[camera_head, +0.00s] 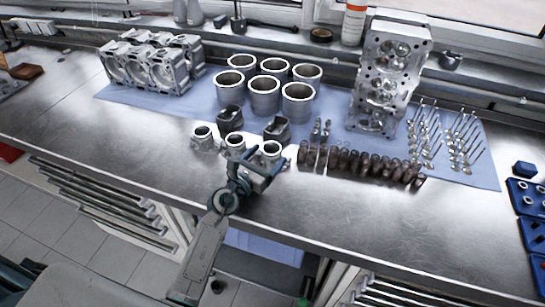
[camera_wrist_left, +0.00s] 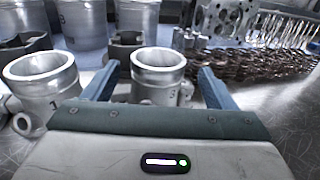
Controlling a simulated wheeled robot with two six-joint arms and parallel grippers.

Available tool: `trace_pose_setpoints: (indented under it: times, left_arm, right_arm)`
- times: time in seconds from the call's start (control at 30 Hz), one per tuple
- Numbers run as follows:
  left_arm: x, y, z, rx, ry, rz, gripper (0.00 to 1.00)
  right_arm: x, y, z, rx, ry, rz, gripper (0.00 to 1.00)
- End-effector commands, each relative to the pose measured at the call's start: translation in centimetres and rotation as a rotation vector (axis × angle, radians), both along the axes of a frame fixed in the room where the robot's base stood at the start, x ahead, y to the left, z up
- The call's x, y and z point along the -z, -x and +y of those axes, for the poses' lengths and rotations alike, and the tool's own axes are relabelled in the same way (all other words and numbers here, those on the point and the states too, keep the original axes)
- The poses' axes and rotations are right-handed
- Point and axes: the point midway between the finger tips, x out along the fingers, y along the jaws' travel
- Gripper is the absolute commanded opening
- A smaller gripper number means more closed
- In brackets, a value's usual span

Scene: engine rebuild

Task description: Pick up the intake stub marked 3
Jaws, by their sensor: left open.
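The intake stub marked 3 (camera_wrist_left: 158,82) is a short silvery metal tube with a wide open top. It stands upright in the left wrist view, between and a little beyond the two fingers of my left gripper (camera_wrist_left: 155,88). The fingers are open, and nothing shows clamped in them. In the head view my left gripper (camera_head: 257,168) is at the front of the row of stubs, at the rightmost stub (camera_head: 271,149), whose lower part is partly hidden by the gripper. Another stub (camera_wrist_left: 40,85) stands left of the left finger. My right gripper is not in view.
Dark pistons (camera_head: 277,128) and large cylinder liners (camera_head: 264,97) stand behind the stubs on a blue mat (camera_head: 467,150). A row of brown parts (camera_head: 360,165) lies to the right. The steel bench (camera_head: 330,205) is clear in front.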

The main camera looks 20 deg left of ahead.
Motion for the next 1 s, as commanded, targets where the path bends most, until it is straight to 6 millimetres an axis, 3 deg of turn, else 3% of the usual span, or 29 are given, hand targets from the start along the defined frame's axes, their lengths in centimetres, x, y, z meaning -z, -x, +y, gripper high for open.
trace_pose_setpoints:
  times: [0.4, 0.67, 0.7, 1.0]
  left_arm:
    - [0.1, -4.9, -1.2, 0.0, 0.002, 0.001, 0.79]
    - [0.2, -5.3, -1.4, 0.0, 0.0, 0.0, 0.79]
    - [0.2, -5.3, -1.4, 0.0, 0.0, 0.0, 0.77]
    - [0.1, -5.3, -1.4, 0.0, 0.0, -0.001, 0.21]
  right_arm:
    - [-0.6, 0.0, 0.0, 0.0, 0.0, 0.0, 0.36]
    - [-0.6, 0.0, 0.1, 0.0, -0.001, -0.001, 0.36]
    - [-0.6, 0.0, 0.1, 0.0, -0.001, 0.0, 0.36]
    - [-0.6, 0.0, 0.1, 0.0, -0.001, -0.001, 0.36]
